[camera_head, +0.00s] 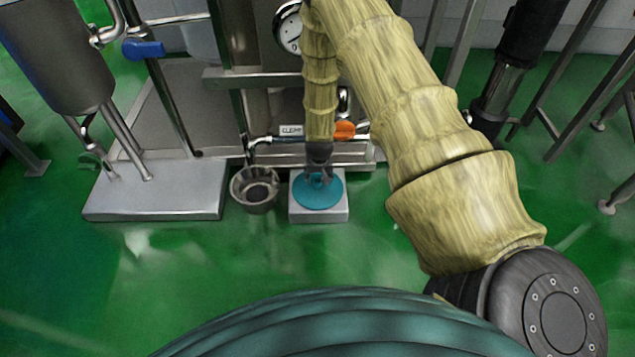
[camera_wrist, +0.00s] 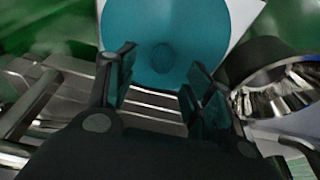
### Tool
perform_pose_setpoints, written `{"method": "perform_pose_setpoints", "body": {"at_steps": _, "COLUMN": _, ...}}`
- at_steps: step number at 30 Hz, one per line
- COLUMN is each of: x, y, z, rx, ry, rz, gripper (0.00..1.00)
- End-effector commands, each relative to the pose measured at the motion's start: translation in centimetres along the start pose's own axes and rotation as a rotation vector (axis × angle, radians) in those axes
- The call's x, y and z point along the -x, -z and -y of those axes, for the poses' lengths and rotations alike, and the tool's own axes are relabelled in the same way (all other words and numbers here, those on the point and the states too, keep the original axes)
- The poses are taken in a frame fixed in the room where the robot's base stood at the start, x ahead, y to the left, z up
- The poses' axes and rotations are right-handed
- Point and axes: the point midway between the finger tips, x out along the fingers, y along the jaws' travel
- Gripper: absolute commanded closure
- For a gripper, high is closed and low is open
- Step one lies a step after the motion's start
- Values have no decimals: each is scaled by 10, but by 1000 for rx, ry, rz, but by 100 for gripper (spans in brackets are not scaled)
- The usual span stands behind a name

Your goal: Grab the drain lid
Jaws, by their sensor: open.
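The drain lid (camera_head: 318,198) is a round teal disc lying on a small pale square block on the floor. In the wrist view the lid (camera_wrist: 185,20) fills the top middle, with a small round knob or dimple (camera_wrist: 163,57) near its lower part. My gripper (camera_head: 319,177) is directly above the lid in the head view, pointing down. In the wrist view my gripper (camera_wrist: 160,72) is open, its two fingers apart with the round knob or dimple appearing between them. Nothing is held. I cannot tell whether the fingertips touch the lid.
A metal drain cup (camera_head: 255,190) stands just left of the pale block (camera_head: 318,216). Behind are steel frame bars, a pipe with an orange handle (camera_head: 344,131) and a "CLEAN" label (camera_head: 291,131). A steel plinth (camera_head: 155,199) stands at left. The green floor in front is clear.

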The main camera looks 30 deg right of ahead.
Motion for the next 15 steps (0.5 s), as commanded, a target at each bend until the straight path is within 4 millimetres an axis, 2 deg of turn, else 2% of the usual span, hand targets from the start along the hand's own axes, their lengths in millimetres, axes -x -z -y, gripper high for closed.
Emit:
{"method": "perform_pose_setpoints", "body": {"at_steps": 12, "x": -46, "y": 0, "z": 3, "rx": 1, "ry": 0, "rz": 0, "gripper": 48}}
{"method": "perform_pose_setpoints", "body": {"at_steps": 15, "x": -50, "y": 0, "z": 3, "rx": 0, "ry": 0, "rz": 0, "gripper": 48}}
